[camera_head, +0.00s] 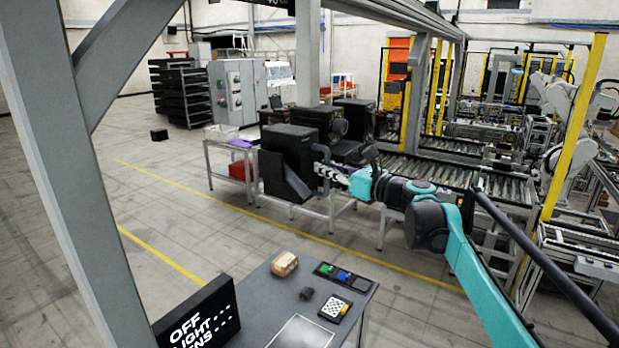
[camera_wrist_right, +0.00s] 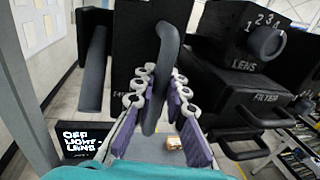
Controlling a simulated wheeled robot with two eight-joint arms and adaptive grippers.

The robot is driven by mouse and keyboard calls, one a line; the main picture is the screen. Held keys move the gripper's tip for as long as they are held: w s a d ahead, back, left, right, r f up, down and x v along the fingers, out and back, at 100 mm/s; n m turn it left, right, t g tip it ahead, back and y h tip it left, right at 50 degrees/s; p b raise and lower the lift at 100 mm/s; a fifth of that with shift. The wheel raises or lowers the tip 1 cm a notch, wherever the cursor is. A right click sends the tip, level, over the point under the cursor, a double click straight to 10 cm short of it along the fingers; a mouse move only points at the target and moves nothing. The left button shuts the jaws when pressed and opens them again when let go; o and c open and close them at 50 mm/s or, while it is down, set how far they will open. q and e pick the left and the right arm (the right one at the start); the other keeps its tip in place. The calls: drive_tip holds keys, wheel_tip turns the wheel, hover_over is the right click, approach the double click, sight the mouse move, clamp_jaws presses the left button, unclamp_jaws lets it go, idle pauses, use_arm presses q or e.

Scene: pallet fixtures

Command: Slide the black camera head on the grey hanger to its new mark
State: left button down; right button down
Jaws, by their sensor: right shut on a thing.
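The black camera head (camera_head: 283,148) is a boxy block beyond the table, at the centre of the head view. It also fills the upper middle of the right wrist view (camera_wrist_right: 128,35). My right gripper (camera_head: 322,172) reaches it from the right. In the right wrist view its fingers (camera_wrist_right: 152,95) are closed on both sides of a dark grey curved handle (camera_wrist_right: 167,50) on the head. A grey upright (camera_head: 308,60) rises behind the head to an overhead beam; I cannot tell whether this is the hanger. No mark is readable on it. My left gripper is not seen.
More black units stand close to the right, one with a numbered LENS dial (camera_wrist_right: 267,42) and a FILTER handle (camera_wrist_right: 255,118). A grey table (camera_head: 255,300) in front holds a box (camera_head: 285,264) and small items. A sign (camera_head: 198,315) stands at its left. A roller conveyor (camera_head: 430,172) lies behind my arm.

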drive_tip(key=w+d, duration=0.2)
drive_tip(key=w, duration=0.1)
drive_tip(key=w+d+p, duration=0.1)
drive_tip(key=w, duration=0.1)
drive_tip(key=shift+d, duration=0.3)
drive_tip(key=shift+s, duration=0.1)
drive_tip(key=c, duration=1.5)
unclamp_jaws()
drive_tip(key=shift+c, duration=0.2)
drive_tip(key=v, duration=1.2)
